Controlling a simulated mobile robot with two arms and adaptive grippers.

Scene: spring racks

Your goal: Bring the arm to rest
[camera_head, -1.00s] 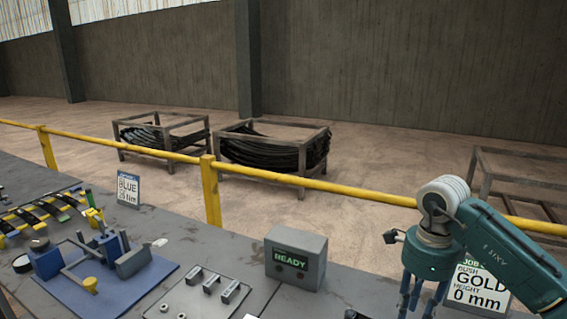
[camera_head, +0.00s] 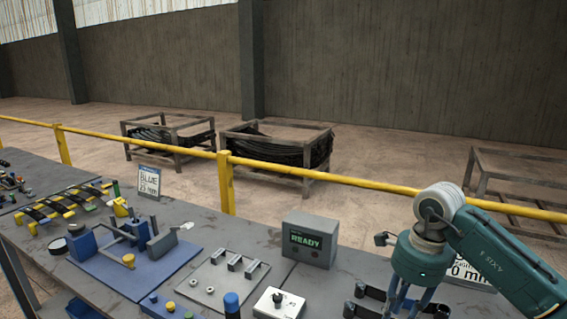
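My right arm comes in from the right edge, teal with a white ring at its joint. Its gripper (camera_head: 402,298) points down over the right part of the bench. Its thin blue-grey fingers run down near the bottom of the picture, and I cannot tell how far apart they are. I see nothing clearly held in it. Black curved parts (camera_head: 371,291) lie on the bench beside and behind the fingers. My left arm and gripper are not in view.
A grey box reading READY (camera_head: 309,240) stands left of the gripper. A blue fixture (camera_head: 130,262), a plate with slotted blocks (camera_head: 218,278) and a switch box (camera_head: 280,303) are further left. A sign (camera_head: 470,272) is partly hidden behind my arm. A yellow rail (camera_head: 300,173) runs behind.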

